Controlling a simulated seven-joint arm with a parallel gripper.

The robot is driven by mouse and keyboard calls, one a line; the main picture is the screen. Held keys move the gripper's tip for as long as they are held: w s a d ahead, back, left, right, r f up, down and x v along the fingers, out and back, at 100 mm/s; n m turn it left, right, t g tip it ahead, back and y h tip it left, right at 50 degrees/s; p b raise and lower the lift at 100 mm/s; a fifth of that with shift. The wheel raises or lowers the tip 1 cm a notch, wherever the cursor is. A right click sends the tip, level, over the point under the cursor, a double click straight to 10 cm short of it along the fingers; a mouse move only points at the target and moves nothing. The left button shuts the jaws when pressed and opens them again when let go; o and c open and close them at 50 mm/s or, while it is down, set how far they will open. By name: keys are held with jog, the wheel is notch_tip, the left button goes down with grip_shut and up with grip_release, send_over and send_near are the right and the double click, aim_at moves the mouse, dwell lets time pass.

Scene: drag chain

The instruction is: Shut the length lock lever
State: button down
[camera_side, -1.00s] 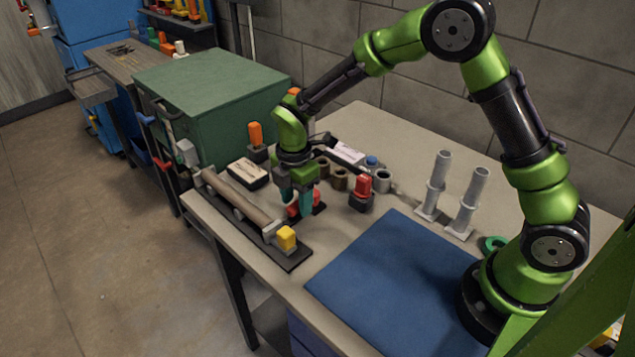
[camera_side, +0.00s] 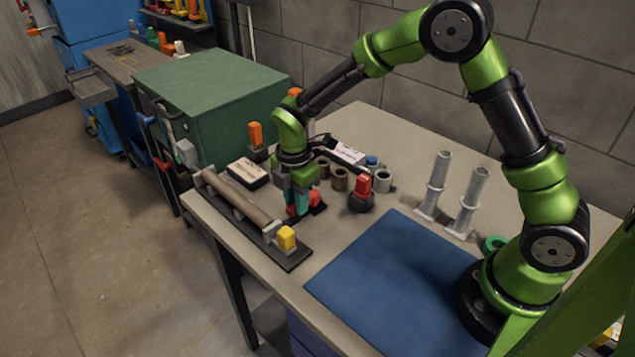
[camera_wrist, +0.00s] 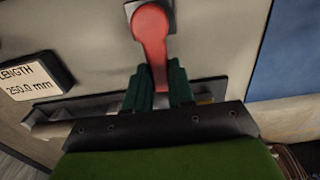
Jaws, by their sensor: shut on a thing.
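A red lever (camera_wrist: 151,30) on a dark base shows at the top middle of the wrist view. Its narrow end runs down between the two dark green fingers of my gripper (camera_wrist: 162,85). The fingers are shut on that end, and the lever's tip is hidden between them. In the side view the red lever (camera_side: 315,198) sits on a dark plate on the table, partly behind my gripper (camera_side: 297,208). I cannot tell from these views how far round the lever is turned.
A long rail fixture with a roller (camera_side: 240,202) and a yellow block (camera_side: 286,238) lies left of my gripper. A label block (camera_wrist: 35,76) reads "LENGTH 250.0 mm". Another red-topped part (camera_side: 361,187) stands to the right. The blue mat (camera_side: 395,290) is clear.

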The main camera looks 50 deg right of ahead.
jog(key=shift+s+n, duration=0.1)
jog(key=shift+n, duration=0.2)
jog(key=s+n, duration=0.1)
jog(key=n, duration=0.1)
jog(key=shift+s+d+n, duration=0.1)
jog(key=shift+n, duration=0.2)
jog(key=n, duration=0.1)
jog(key=s+n, duration=0.1)
jog(key=n, duration=0.1)
jog(key=shift+s+d+r+n, duration=0.1)
jog(key=shift+s+d+n, duration=0.1)
jog(key=shift+d+n, duration=0.15)
jog(key=shift+s+d+n, duration=0.25)
jog(key=shift+n, duration=0.6)
jog(key=shift+s+d+n, duration=0.25)
jog(key=shift+d+n, duration=0.05)
jog(key=shift+n, duration=0.55)
jog(key=shift+s+d+n, duration=0.25)
jog(key=shift+n, duration=0.6)
jog(key=c, duration=1)
grip_release()
jog(key=shift+o, duration=0.2)
notch_tip(320, 180, up, 17)
